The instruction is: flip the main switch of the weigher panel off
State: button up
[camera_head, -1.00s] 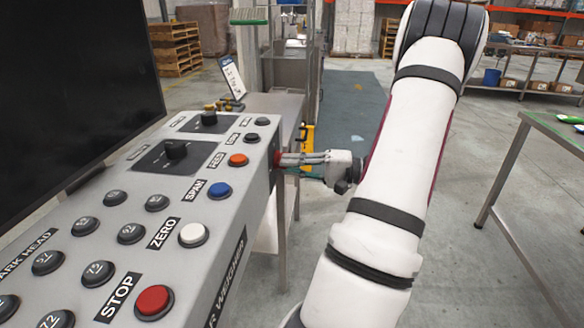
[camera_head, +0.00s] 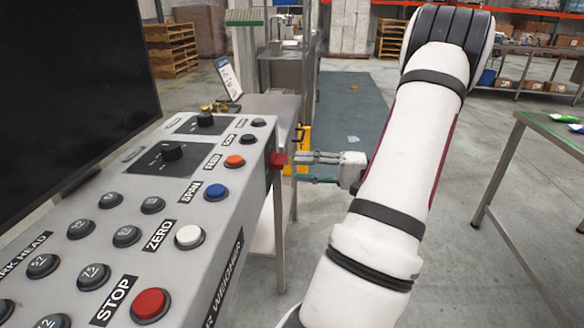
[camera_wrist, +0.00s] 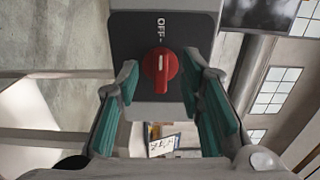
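The weigher panel (camera_head: 215,260) is a grey sloped box at the left in the head view. Its main switch (camera_head: 278,160) is a red rotary knob on the right-hand end face. In the wrist view the red knob (camera_wrist: 160,72) sits on a black plate (camera_wrist: 133,40). Its white pointer line points up, toward the OFF mark (camera_wrist: 160,27). My gripper (camera_head: 298,168) is open beside the switch, a little to its right in the head view. In the wrist view its teal-padded fingers (camera_wrist: 158,88) are spread to either side of the knob, with gaps visible.
Push buttons, including a red STOP button (camera_head: 151,305), and black dials cover the panel's top. A dark screen (camera_head: 70,90) stands at the left. A green-topped table (camera_head: 560,130) is at the right. Open floor lies behind my arm.

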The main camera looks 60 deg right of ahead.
jog(key=v, duration=0.8)
dwell(0.4)
